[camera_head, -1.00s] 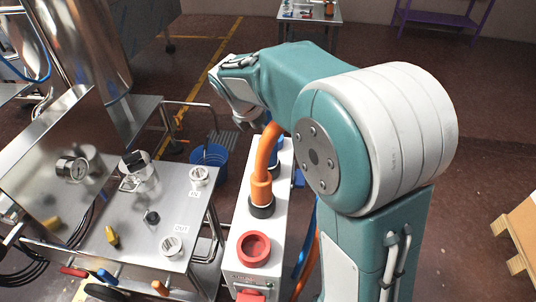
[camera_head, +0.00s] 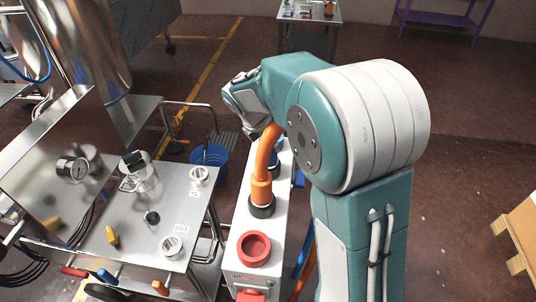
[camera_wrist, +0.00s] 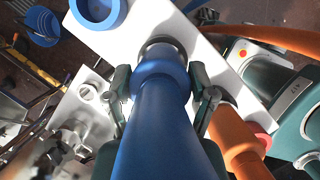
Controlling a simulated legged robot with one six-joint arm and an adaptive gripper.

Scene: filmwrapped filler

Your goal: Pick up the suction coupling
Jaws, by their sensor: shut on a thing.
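A blue coupling (camera_wrist: 160,75) with a blue hose runs up the middle of the wrist view, and I take it as the suction coupling. My gripper (camera_wrist: 163,96) has one dark finger on each side of it and is shut on it. A dark and metallic ring shows at its far end, over the white bench. I cannot tell whether that end touches the bench. In the head view, a bit of blue coupling (camera_head: 277,159) shows behind the orange hose; my fingers are hidden there.
An orange coupling (camera_head: 261,191) stands close by on the narrow white bench (camera_head: 236,217). A red ring socket (camera_head: 254,249) is at the bench's near end; a blue ring socket (camera_wrist: 98,10) is near the held coupling. A steel table (camera_head: 150,255) with fittings stands left.

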